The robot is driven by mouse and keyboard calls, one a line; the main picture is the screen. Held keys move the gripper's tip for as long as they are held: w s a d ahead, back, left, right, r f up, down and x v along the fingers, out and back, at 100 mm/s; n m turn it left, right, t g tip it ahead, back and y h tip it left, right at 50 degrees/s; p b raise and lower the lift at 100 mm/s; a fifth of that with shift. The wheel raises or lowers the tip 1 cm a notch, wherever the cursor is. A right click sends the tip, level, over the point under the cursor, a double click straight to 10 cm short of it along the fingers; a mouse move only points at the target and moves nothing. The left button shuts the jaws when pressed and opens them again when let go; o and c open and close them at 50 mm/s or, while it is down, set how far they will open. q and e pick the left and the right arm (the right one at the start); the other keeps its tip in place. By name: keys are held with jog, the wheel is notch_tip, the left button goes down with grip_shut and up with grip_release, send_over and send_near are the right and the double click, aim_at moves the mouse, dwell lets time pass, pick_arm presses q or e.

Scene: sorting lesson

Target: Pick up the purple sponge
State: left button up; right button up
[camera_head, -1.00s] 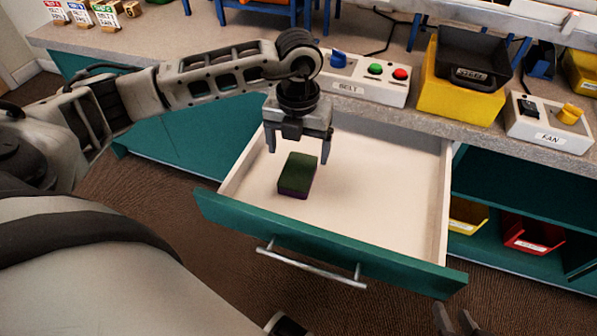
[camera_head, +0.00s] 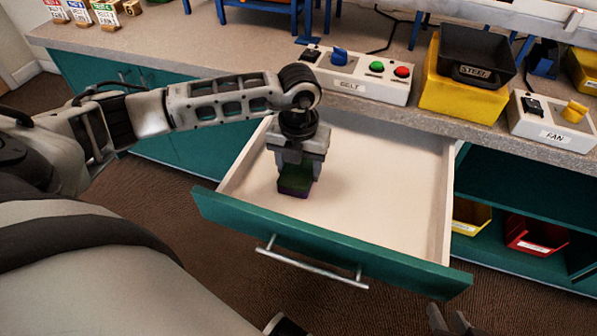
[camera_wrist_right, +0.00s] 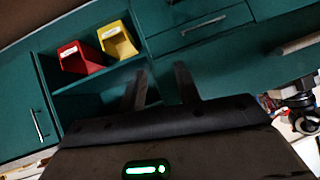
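The sponge (camera_head: 294,185) lies in the open drawer, dark green on top with a purple lower edge. My left gripper (camera_head: 299,178) is down over it, pointing downward, with a finger at either side. The gripper hides the sponge's rear part. I cannot tell whether the fingers touch or squeeze it. The sponge appears to rest on the drawer floor. My right gripper (camera_head: 451,320) is at the lower right edge of the head view, away from the drawer. In the right wrist view its fingers (camera_wrist_right: 161,80) stand apart with nothing between them.
The drawer (camera_head: 385,185) has pale walls and a teal front with a metal handle (camera_head: 312,262); its right part is empty. On the counter above stand the belt control box (camera_head: 355,75), a black bin (camera_head: 475,55) on a yellow one, and the fan control box (camera_head: 552,120).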

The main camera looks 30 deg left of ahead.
pick_arm(q)
jog(key=shift+r, duration=0.15)
pick_arm(e)
jog(key=shift+d+r, duration=0.1)
